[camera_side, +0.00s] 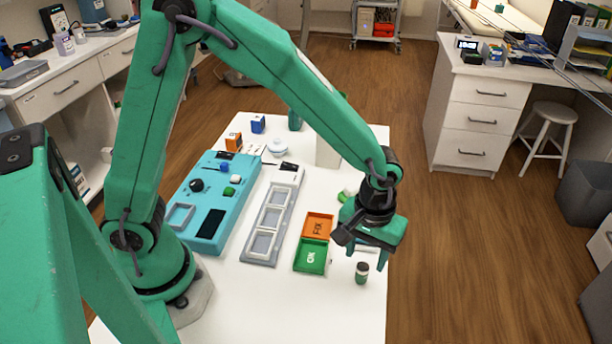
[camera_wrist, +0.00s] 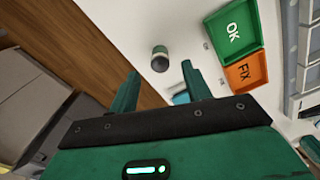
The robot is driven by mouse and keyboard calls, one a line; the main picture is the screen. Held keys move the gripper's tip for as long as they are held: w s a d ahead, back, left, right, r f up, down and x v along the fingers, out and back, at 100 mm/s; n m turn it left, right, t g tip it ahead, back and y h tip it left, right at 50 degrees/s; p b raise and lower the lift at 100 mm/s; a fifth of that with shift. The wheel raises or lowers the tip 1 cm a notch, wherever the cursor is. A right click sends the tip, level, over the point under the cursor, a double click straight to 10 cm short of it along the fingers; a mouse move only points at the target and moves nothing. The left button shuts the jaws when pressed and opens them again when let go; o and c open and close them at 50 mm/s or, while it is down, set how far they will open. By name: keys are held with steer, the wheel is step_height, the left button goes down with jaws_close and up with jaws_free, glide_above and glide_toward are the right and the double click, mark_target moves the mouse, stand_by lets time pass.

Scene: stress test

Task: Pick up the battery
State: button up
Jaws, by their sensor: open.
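The battery (camera_side: 361,272) is a small dark cylinder with a light and green band. It stands on the white table near the right edge in the side view. In the wrist view the battery (camera_wrist: 160,59) lies just beyond the fingertips, between their lines. My gripper (camera_side: 369,251) is above and slightly behind the battery in the side view. Its two green fingers are spread apart and empty in the wrist view (camera_wrist: 160,69). I see no contact between the fingers and the battery.
A green OK tray (camera_side: 311,257) and an orange FIX tray (camera_side: 317,226) sit left of the battery. A grey rack (camera_side: 270,222) and a blue panel (camera_side: 217,200) lie farther left. The white table (camera_side: 345,315) is clear in front; its right edge is close.

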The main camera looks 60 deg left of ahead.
mark_target(363, 266)
steer(key=shift+s+f, duration=0.1)
steer(key=shift+f, duration=2.15)
steer(key=shift+c, duration=0.4)
jaws_close()
